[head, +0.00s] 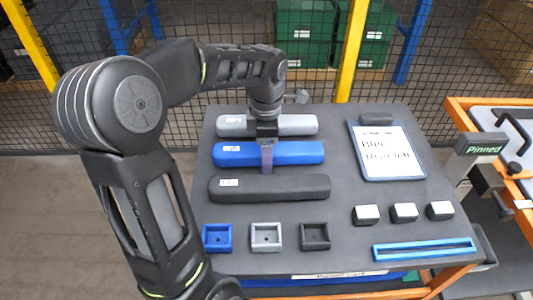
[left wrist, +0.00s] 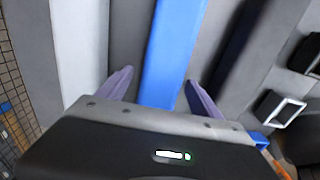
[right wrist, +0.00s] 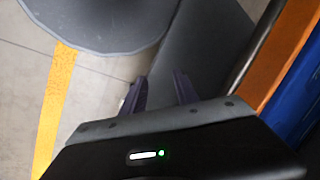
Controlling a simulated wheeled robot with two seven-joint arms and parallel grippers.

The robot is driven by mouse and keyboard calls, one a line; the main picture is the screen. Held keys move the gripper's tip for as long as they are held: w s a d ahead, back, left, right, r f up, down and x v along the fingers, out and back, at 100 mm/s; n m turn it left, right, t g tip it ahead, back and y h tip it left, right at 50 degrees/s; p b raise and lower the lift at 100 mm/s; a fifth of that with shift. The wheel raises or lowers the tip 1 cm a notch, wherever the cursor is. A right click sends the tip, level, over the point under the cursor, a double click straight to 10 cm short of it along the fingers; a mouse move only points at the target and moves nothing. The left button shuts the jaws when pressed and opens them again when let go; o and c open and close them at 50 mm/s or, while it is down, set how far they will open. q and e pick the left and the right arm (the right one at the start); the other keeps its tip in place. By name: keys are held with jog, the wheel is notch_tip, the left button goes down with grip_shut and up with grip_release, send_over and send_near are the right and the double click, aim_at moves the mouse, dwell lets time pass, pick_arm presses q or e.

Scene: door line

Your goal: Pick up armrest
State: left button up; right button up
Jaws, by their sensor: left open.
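Three long armrests lie across the dark grey table top: a grey one (head: 300,125) at the back, a blue one (head: 300,153) in the middle and a black one (head: 300,188) in front. My left gripper (head: 267,158) is over the middle of the blue armrest, pointing down. In the left wrist view its open fingers (left wrist: 158,82) stand on either side of the blue armrest (left wrist: 172,50); I cannot tell whether they touch it. My right gripper (right wrist: 160,92) shows only in its wrist view, open and with nothing between its fingers.
A clipboard (head: 390,155) with handwriting including "Blue" lies at the right. Blue, grey and black square holders (head: 266,236), several white-topped blocks (head: 404,212) and a blue tray (head: 423,249) are in front. An orange-framed stand with a "Pinned" sign (head: 481,149) is beside the table.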

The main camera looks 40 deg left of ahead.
pick_arm(q)
jog(key=shift+c, duration=0.3)
grip_shut()
dwell(0.6)
